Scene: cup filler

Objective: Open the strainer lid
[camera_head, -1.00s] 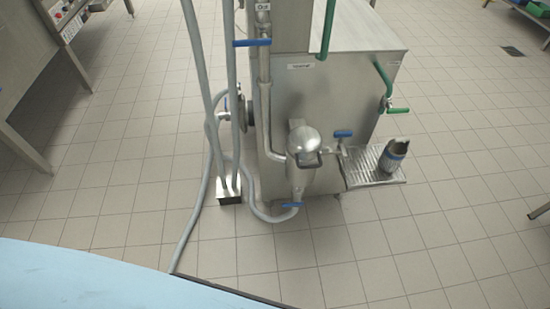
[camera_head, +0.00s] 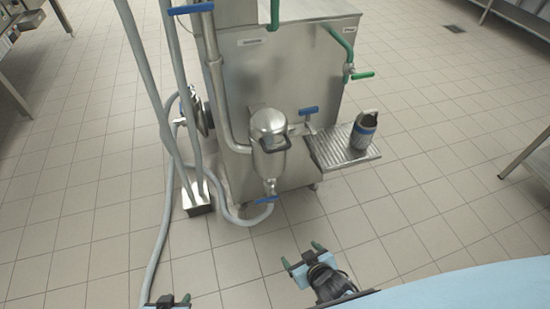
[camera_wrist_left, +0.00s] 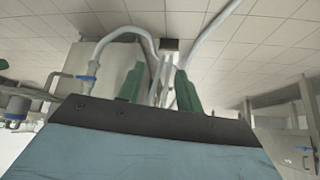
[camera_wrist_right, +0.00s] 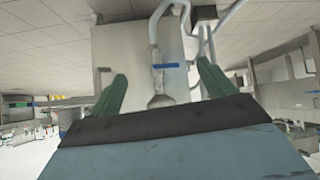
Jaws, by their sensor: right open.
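The strainer (camera_head: 269,165) is a steel canister on the front of the steel machine. Its domed lid (camera_head: 268,123) appears shut, with a dark handle (camera_head: 274,146) at the front. My right gripper (camera_head: 303,257) is open and empty, in front of and apart from the strainer. In the right wrist view, its green fingers (camera_wrist_right: 166,88) are spread, and the strainer's lower end (camera_wrist_right: 160,101) shows between them. My left gripper (camera_head: 167,302) is at the bottom edge, its fingers (camera_wrist_left: 158,88) apart and empty. The lid cannot be made out in either wrist view.
A blue-handled valve (camera_head: 267,199) sits under the strainer, with a grey hose (camera_head: 238,219) beside it. A drip tray (camera_head: 330,151) on the right carries a steel container with a blue band (camera_head: 363,132). Vertical pipes stand left. The floor in front is clear.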

